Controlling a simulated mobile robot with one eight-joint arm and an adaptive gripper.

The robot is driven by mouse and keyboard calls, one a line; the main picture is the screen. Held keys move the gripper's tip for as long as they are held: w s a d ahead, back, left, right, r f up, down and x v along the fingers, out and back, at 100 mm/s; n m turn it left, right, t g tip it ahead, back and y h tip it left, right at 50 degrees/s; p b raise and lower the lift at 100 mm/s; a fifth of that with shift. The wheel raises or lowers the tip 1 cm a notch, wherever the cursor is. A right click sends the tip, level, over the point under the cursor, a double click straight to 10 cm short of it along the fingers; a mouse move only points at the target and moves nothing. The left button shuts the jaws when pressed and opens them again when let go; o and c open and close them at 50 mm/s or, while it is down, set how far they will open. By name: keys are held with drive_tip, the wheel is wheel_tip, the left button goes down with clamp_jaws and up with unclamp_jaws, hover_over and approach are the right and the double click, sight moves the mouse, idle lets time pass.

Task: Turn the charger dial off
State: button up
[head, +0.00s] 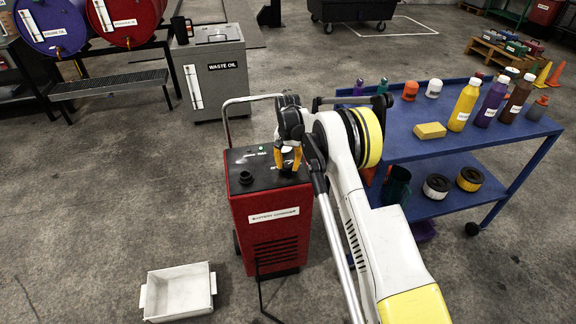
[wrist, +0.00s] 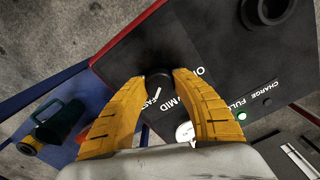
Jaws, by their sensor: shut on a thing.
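The red battery charger (head: 270,238) stands in the middle of the head view with a dark top panel. In the wrist view the black charger dial (wrist: 158,73) sits on that panel (wrist: 185,35). My gripper (wrist: 157,79) has its yellow fingers closed on the dial from both sides; it also shows over the panel in the head view (head: 288,165). A white pointer mark on the dial aims at the lower left, near the word FAST. MID and a label starting with O lie to the right, partly covered by a finger.
A black round socket or cap (wrist: 266,8) and a green lamp (wrist: 239,101) are on the panel. A blue cart (head: 440,150) with bottles stands to the right. A white bin (head: 180,292) lies on the floor at left. A waste oil box (head: 218,80) stands behind.

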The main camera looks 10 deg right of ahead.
sight(288, 164)
drive_tip(key=n, duration=1.7)
drive_tip(key=shift+n, duration=0.4)
drive_tip(key=n, duration=0.5)
idle(0.3)
drive_tip(key=o, duration=1.2)
drive_tip(key=shift+o, duration=0.2)
wheel_tip(288, 164, up, 12)
